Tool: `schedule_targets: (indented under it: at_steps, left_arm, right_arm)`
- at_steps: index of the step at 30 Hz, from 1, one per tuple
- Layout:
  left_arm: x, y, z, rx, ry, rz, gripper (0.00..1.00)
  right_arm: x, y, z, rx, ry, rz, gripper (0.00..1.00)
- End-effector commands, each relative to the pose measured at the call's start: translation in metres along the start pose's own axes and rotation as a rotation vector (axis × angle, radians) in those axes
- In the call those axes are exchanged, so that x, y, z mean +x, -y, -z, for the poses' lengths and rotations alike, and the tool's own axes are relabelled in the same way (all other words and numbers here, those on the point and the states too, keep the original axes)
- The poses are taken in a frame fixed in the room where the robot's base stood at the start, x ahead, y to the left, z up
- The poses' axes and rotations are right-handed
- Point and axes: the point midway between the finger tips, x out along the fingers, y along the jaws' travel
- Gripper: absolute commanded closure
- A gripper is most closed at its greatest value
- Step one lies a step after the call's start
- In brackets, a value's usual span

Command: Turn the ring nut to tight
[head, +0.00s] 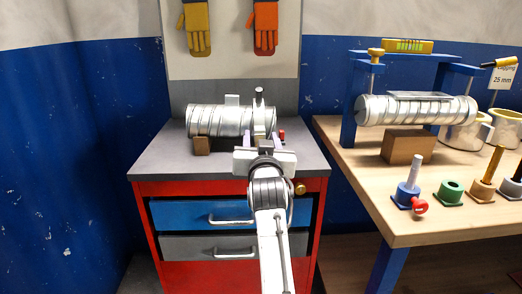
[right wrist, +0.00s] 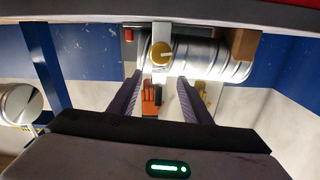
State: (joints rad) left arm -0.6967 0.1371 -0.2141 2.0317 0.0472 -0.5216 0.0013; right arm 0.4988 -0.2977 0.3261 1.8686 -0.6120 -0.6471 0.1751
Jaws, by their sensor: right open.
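A ribbed silver spiral duct (head: 215,121) lies on the grey cabinet top, with a pale clamp band (head: 258,118) and a dark-tipped upright handle around its right part. In the right wrist view, which is upside down, a round gold knob with a pale line (right wrist: 161,55) sits on the front of the band; I take it for the ring nut. My right gripper (head: 261,139) is open in front of the band and hides the knob in the head view. Its purple fingers (right wrist: 160,82) point at the duct, one on each side of the knob's line, apart from it. My left gripper is not in view.
A small brown block (head: 202,146) supports the duct's left end; a red piece (head: 282,135) is at its right. The wooden bench (head: 420,222) at right holds another duct (head: 415,109) in a blue frame and several small fittings. The cabinet top's left side is clear.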

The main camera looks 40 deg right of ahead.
Motion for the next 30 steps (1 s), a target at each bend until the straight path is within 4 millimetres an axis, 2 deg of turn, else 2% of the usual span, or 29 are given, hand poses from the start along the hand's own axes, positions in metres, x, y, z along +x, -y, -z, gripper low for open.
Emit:
schedule_targets:
  at_steps: [1,3,9,14,30]
  left_arm:
    - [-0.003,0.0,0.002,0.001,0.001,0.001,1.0]
    - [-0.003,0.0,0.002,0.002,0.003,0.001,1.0]
    - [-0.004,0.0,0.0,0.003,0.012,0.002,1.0]
    - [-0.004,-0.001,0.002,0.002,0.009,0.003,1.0]
    - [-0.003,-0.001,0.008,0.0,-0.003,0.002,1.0]
  right_arm:
    - [0.0,0.001,0.016,0.003,-0.005,0.0,0.56]
    - [0.0,0.003,0.028,0.002,-0.004,0.0,0.56]
    - [0.0,0.005,0.053,0.0,-0.001,-0.001,0.56]
    - [0.0,0.006,0.059,0.0,0.0,-0.001,0.56]
    - [0.0,0.006,0.058,0.0,0.001,-0.001,0.56]
